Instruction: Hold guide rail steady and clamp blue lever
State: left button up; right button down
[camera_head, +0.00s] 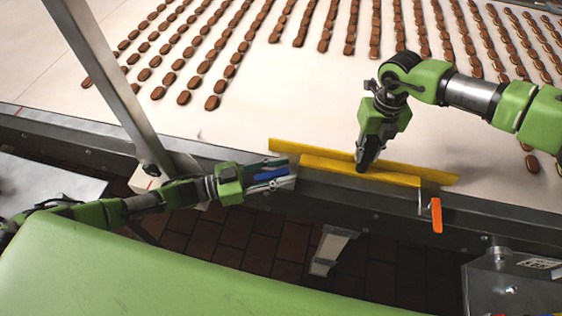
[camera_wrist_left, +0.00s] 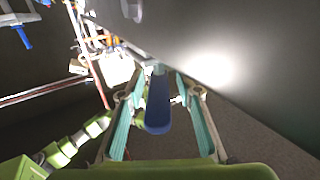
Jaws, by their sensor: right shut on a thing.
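The yellow guide rail (camera_head: 330,166) lies along the near edge of the conveyor in the head view. My right gripper (camera_head: 366,165) comes down from above and is shut on the rail near its middle. The blue lever (camera_head: 270,174) is at the rail's left end, on the conveyor's near side. My left gripper (camera_head: 290,172) has its fingers apart, one on each side of the blue lever. In the left wrist view the blue lever (camera_wrist_left: 158,105) sits between the open fingers, with a gap on both sides.
An orange lever (camera_head: 436,216) hangs at the rail's right end. Rows of brown sandwich biscuits (camera_head: 240,50) lie on the pale conveyor belt (camera_head: 290,95) behind. A slanted metal post (camera_head: 110,85) stands at the left, above my left arm.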

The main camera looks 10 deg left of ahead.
aim_at(281, 171)
pick_arm(q)
notch_tip(281, 171, up, 9)
jog(key=shift+r, duration=0.2)
dwell(0.3)
